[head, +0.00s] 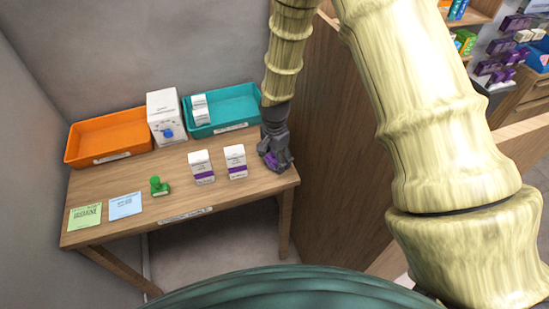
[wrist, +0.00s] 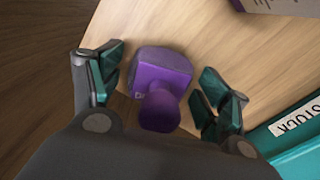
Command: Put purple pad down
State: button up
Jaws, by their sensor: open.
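The purple pad (wrist: 160,78) is a purple block with a rounded knob, resting on the wooden table and seen from above in the wrist view. In the head view it shows as a small purple patch (head: 271,160) at the table's right end. My gripper (wrist: 160,85) is open, with one finger on each side of the pad and a visible gap at both sides. In the head view my gripper (head: 276,158) hangs over the right end of the table and hides part of the pad.
Two white and purple boxes (head: 202,167) (head: 236,161) stand left of my gripper. A green stamp (head: 158,186) and two paper slips (head: 85,216) (head: 125,205) lie farther left. An orange tray (head: 108,157), a white dispenser (head: 165,117) and a teal tray (head: 227,130) line the back. A wooden partition rises at right.

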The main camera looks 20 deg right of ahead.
jog(key=shift+r+b, duration=1.75)
jog(key=shift+r, duration=4.2)
